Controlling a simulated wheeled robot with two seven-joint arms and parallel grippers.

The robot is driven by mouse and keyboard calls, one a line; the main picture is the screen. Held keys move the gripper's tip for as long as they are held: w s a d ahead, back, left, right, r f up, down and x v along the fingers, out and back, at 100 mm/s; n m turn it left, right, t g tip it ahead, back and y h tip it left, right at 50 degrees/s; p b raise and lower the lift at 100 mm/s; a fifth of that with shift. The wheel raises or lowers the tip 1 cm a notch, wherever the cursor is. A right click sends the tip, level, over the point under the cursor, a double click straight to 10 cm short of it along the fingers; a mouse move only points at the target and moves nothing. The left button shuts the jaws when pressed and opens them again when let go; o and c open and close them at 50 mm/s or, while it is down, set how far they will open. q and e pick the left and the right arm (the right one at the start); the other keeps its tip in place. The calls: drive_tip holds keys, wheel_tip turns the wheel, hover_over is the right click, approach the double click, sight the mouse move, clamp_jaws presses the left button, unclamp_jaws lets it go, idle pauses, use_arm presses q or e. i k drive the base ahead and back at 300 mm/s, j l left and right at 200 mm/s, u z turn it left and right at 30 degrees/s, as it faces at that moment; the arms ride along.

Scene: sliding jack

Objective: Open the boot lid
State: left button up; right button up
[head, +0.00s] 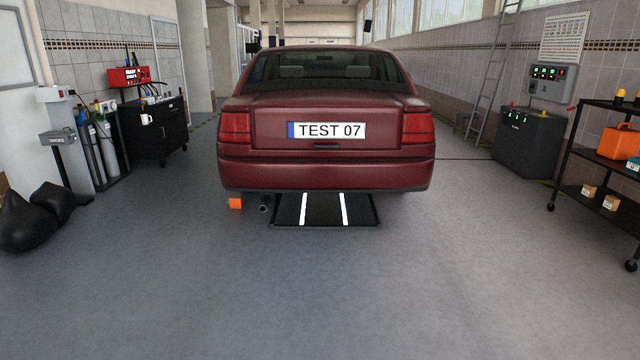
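A dark red car (326,173) stands ahead with its rear towards me. Its boot lid (270,119) is shut. A white plate reading TEST 07 (326,130) is on the lid, and a small dark handle (326,146) sits just below the plate. Neither of my grippers is in the head view, so I cannot see whether they are open or shut.
A dark board with two white stripes (324,211) lies under the rear bumper, beside an orange block (236,203). A black cart (155,132) stands left, black bags (25,222) lie near left, and a shelf rack (598,150) stands right. The floor before me is clear.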

sight(298, 119)
drive_tip(key=i+z, duration=0.3)
drive_tip(key=i, duration=2.1)
